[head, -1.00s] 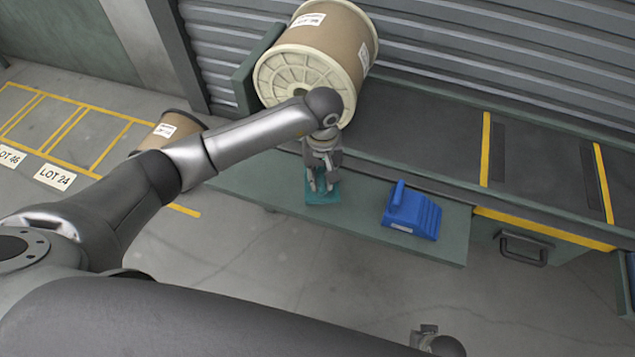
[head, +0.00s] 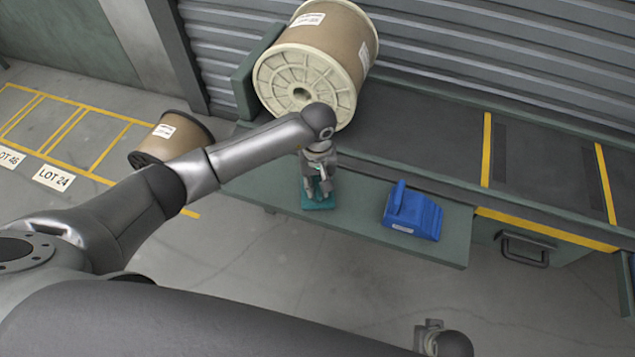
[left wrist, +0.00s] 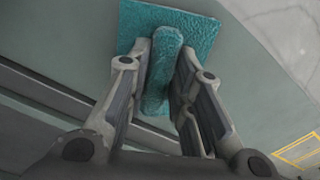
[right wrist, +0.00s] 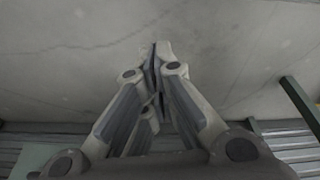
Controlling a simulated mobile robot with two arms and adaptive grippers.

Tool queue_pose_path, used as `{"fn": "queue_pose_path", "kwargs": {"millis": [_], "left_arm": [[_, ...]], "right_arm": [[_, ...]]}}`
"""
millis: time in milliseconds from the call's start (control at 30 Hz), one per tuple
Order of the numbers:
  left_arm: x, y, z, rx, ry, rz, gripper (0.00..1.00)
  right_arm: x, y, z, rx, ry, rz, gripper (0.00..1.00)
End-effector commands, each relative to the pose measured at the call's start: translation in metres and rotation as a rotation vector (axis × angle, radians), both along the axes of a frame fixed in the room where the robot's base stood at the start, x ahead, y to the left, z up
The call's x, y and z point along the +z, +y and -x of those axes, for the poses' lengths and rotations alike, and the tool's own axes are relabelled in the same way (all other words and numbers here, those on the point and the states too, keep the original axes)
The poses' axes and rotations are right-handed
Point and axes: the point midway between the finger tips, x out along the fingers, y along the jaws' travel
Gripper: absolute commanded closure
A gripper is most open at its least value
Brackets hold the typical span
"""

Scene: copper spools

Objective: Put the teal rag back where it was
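The teal rag (head: 318,204) is a flat square with a raised fold along its middle. It is at the left part of the green shelf (head: 362,226) in front of the bench; I cannot tell whether it touches the shelf or hangs just above it. My left gripper (head: 319,192) points down over it. In the left wrist view the fingers (left wrist: 162,75) close on both sides of the fold of the rag (left wrist: 210,30). My right gripper (right wrist: 160,52) is shut and empty over the floor; it also shows at the bottom of the head view (head: 428,333).
A blue block-like object (head: 414,215) stands on the shelf to the right of the rag. A large spool (head: 325,60) rests on the bench behind my left arm. A smaller spool (head: 172,138) is on the floor at left. The shelf between rag and blue object is clear.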

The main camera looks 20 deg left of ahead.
Motion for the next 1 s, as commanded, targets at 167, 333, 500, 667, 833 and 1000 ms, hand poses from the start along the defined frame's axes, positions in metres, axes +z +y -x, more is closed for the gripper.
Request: {"fn": "queue_pose_path", "kwargs": {"millis": [167, 333, 500, 667, 833, 1000], "left_arm": [[0.0, 0.0, 0.0, 0.0, 0.0, 0.0, 0.58], [0.0, 0.0, 0.0, 0.0, 0.0, 0.0, 0.58], [0.001, 0.0, 0.0, 0.0, 0.0, 0.001, 0.58], [0.018, 0.0, -0.002, -0.001, -0.005, 0.001, 0.58], [0.057, 0.0, -0.002, -0.001, -0.007, 0.001, 0.58], [0.092, 0.0, -0.001, -0.001, -0.004, 0.0, 0.58]], "right_arm": [[0.0, 0.0, 0.0, 0.0, 0.002, 0.0, 1.0], [-0.001, -0.001, 0.001, 0.0, 0.004, 0.001, 1.0], [0.0, 0.0, 0.001, 0.0, 0.001, 0.0, 1.0], [-0.013, -0.003, 0.009, 0.001, 0.016, 0.003, 1.0], [-0.026, -0.003, 0.016, 0.003, 0.023, 0.004, 1.0], [-0.037, -0.004, 0.022, 0.004, 0.027, 0.004, 1.0]]}}
